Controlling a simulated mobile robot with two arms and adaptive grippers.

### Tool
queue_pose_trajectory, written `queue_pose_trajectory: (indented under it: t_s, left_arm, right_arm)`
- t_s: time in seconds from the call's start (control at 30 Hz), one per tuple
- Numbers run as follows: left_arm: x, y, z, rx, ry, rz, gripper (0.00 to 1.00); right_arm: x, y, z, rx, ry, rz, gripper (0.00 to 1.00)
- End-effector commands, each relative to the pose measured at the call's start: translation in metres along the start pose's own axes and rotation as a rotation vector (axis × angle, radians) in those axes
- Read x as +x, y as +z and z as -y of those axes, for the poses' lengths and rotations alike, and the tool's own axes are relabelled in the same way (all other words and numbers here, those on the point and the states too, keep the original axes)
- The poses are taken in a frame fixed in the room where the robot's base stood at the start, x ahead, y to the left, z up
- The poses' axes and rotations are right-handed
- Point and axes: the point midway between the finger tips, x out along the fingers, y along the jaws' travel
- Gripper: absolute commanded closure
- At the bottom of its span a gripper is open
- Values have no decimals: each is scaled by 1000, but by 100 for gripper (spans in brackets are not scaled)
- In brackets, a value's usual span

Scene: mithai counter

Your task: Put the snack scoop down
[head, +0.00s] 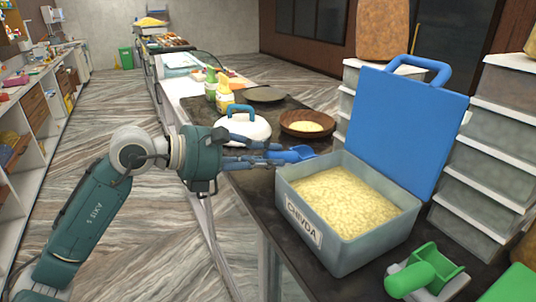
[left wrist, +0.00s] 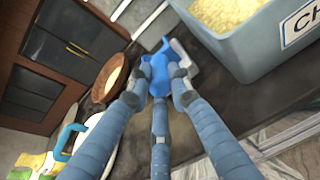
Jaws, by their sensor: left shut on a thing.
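My left gripper (head: 268,153) reaches in from the left over the dark counter. I cannot tell whether the scoop touches the counter. My right gripper is not in view.
The chivda box is full and its blue lid (head: 405,125) stands open. A green scoop (head: 425,270) is at the front right. A white lidded pot (head: 243,127), a brown bowl (head: 308,131) and bottles (head: 224,95) stand behind. Stacked drawers (head: 488,165) rise at the right.

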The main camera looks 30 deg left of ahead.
Motion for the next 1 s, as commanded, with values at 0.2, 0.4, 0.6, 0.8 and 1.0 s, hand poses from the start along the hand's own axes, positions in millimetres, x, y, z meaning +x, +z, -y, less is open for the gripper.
queue_pose_trajectory:
  t_s: [0.2,0.4,0.6,0.8,1.0]
  left_arm:
    - [1,-2,0,0,0,1,100]
    - [1,-2,0,-1,-1,1,62]
    - [1,-2,0,-1,-1,1,62]
    - [-4,-1,0,-1,1,1,62]
    - [-33,-4,0,1,4,2,62]
  right_arm:
    - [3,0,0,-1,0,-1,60]
    - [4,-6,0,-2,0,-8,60]
    - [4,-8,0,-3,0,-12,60]
    - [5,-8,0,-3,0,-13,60]
    - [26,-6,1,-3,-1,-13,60]
